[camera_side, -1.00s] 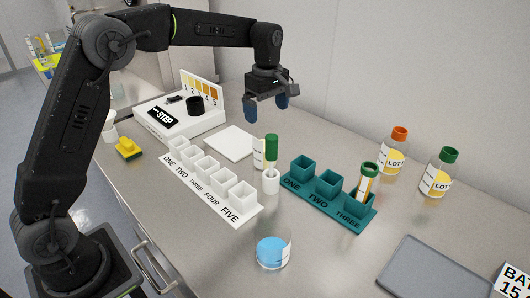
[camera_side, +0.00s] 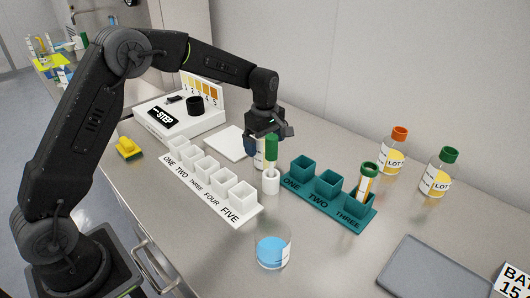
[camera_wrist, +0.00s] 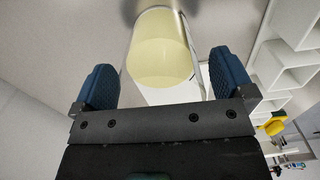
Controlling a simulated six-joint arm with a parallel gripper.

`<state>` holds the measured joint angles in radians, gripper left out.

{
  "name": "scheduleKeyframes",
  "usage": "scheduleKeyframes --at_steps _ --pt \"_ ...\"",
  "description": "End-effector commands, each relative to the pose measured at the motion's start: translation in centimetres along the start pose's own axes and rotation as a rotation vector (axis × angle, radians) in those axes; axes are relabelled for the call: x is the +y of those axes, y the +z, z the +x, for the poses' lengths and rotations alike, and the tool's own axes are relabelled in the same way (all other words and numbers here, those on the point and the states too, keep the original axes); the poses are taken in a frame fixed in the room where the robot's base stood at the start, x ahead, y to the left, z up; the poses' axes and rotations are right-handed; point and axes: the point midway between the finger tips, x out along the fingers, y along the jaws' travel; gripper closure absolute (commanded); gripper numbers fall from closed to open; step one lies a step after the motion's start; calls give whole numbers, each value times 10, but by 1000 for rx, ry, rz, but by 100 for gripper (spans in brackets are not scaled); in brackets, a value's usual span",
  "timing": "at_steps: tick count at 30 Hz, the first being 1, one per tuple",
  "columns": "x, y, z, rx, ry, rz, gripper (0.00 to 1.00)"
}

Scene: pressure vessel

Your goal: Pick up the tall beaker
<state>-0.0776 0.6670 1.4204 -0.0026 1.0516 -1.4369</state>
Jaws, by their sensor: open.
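The tall beaker (camera_wrist: 160,50) is clear glass with pale yellow liquid and shows in the wrist view between my blue fingertips. In the side view only a strip of it (camera_side: 259,158) shows, behind the green-capped tube (camera_side: 271,150). My gripper (camera_side: 267,141) is open and pointed down around the beaker's upper part; it also shows in the wrist view (camera_wrist: 161,75). A gap shows between the beaker and the left finger. Whether the right finger touches it I cannot tell.
The green-capped tube stands in a small white holder (camera_side: 271,184) close in front. A teal rack (camera_side: 330,203) is to the right, a white rack (camera_side: 212,190) to the left. A low beaker of blue liquid (camera_side: 272,250) stands in front. A white pad (camera_side: 232,141) lies behind left.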

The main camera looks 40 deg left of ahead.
Motion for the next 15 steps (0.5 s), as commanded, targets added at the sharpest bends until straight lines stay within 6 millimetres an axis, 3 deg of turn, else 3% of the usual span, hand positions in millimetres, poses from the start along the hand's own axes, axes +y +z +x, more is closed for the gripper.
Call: scheduleKeyframes --at_steps 3,15 --pt "0 0 0 0 0 0 2" --pt "0 0 0 0 0 0 40"
